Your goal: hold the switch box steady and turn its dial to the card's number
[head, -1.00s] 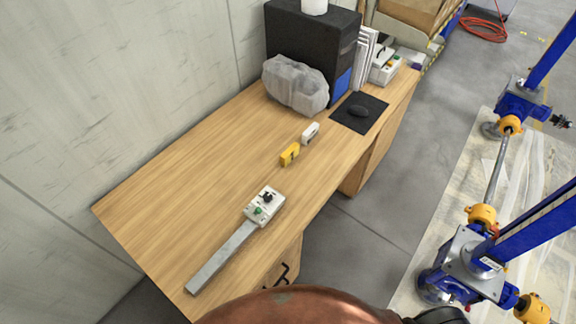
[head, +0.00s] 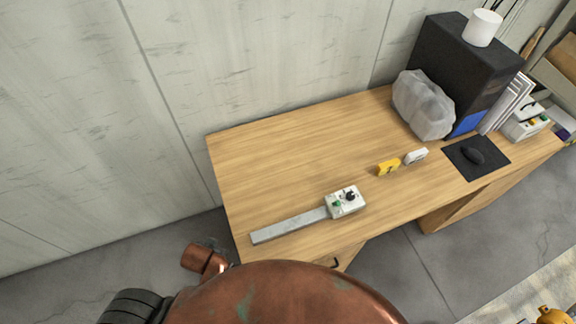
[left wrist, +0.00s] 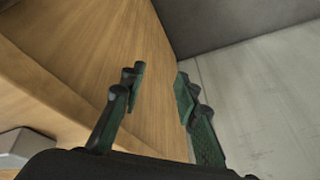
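The switch box (head: 346,201) is a small white box with a black dial and a green button on top. It lies on the wooden desk, at the right end of a flat grey bar (head: 290,224). The dial's setting is too small to read. I cannot make out a card with a number. My left gripper (left wrist: 160,78) shows only in the left wrist view; its green-padded fingers are apart with nothing between them, in front of a wood surface and a grey wall. My right gripper is in neither view.
The desk (head: 275,165) holds a yellow block (head: 388,167), a white block (head: 416,156), a clear plastic bag (head: 424,104), a black cabinet (head: 465,55) and a mouse (head: 474,156) on a dark pad. The desk's left part behind the bar is clear. A wall stands behind.

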